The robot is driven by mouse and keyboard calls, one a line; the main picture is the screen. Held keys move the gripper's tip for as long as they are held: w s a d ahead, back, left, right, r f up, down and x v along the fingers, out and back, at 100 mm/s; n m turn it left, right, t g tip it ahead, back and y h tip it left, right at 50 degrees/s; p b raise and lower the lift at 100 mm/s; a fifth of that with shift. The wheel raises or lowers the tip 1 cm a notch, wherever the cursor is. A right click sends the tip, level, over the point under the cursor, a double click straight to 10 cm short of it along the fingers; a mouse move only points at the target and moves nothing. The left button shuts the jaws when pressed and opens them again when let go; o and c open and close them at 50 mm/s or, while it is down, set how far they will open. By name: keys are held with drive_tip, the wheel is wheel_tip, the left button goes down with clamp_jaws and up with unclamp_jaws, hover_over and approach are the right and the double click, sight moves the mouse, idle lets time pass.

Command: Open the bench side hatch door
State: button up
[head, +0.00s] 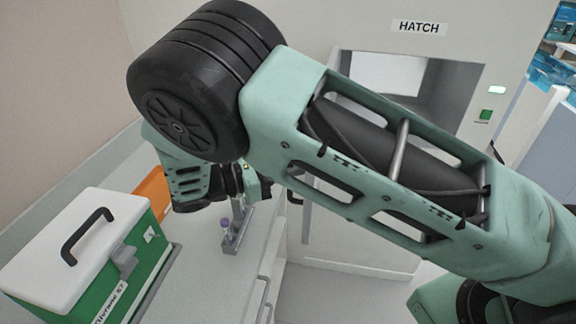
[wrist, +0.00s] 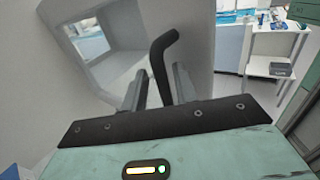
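The hatch opening (head: 438,92) is in the pale wall under a HATCH sign, and I can see through it; its lower part is hidden behind my arm. The opening also shows at left in the wrist view (wrist: 112,62). A black bent handle (wrist: 161,62) stands between the two fingers of my gripper (wrist: 159,86). A gap shows on the handle's left, while it looks close to the right finger; I cannot tell whether they touch. In the head view my gripper (head: 266,188) is beside the handle (head: 294,197), mostly hidden by my wrist. The door panel's outline is unclear.
A green and white box (head: 95,245) with a black handle stands on the bench at left, with an orange item (head: 152,190) behind it. A small rack with a purple-capped tube (head: 229,238) stands below my gripper. A green button (head: 486,115) is right of the opening.

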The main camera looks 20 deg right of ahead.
drive_tip(key=a+b, duration=0.5)
drive_tip(key=a, duration=0.7)
